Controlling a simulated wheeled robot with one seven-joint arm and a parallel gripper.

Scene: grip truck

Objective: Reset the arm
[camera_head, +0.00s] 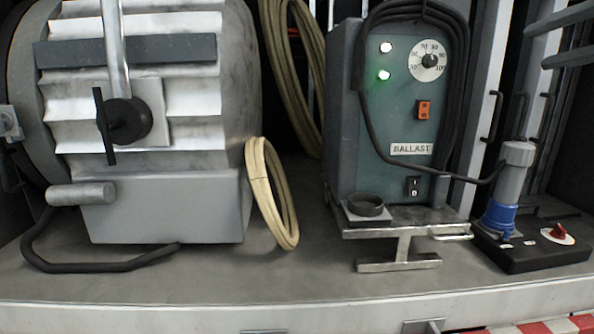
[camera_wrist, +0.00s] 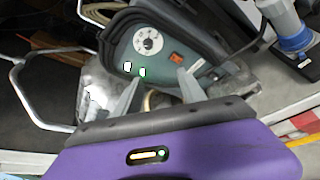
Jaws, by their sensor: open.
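Beyond the fingers is the teal ballast box (camera_wrist: 158,60), seen tilted, with a white dial, an orange switch and two lit lamps. In the head view the ballast box (camera_head: 390,120) stands upright on the shelf, with a dark cable hung around its front. The gripper's gap to the box cannot be told.
A large ribbed lamp housing (camera_head: 150,110) fills the left of the shelf (camera_head: 225,275). A cream cable coil (camera_head: 270,195) leans beside it. A blue-and-grey connector (camera_head: 505,195) stands by a black box (camera_head: 535,250) with a red knob. The shelf's front strip is mostly clear.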

